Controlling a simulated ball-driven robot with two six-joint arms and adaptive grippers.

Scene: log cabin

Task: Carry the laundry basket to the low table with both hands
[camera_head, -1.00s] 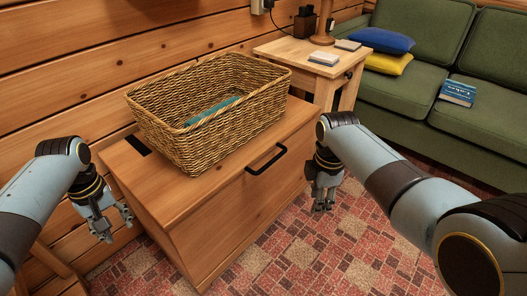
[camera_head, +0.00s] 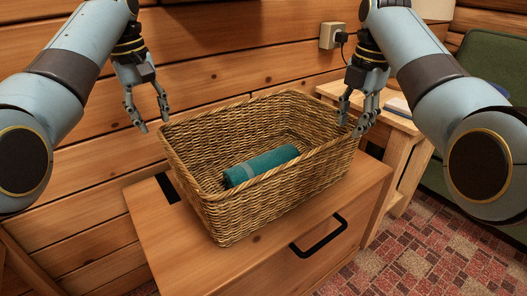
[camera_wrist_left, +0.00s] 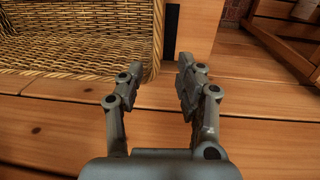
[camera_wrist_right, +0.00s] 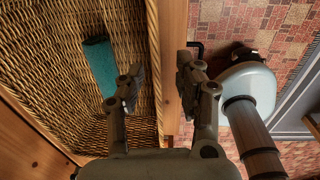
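The wicker laundry basket (camera_head: 262,195) stands upright on a wooden chest (camera_head: 190,248), with a rolled teal towel (camera_head: 262,166) inside. My left gripper (camera_head: 152,122) is open beside the basket's left end; in the left wrist view (camera_wrist_left: 158,80) the basket's end wall lies ahead, in line with the finger gap. My right gripper (camera_head: 351,126) is open at the right end's rim. In the right wrist view (camera_wrist_right: 158,82) one finger is over the basket's inside and the other outside, with the rim (camera_wrist_right: 153,50) between. I see no clear grip. I cannot identify the low table.
A wooden side table (camera_head: 402,123) stands right of the chest, with a green sofa (camera_head: 480,75) beyond. The log wall (camera_head: 230,75) runs close behind the basket. A black handle (camera_head: 318,236) is on the chest's front. Patterned carpet (camera_head: 430,250) is open at lower right.

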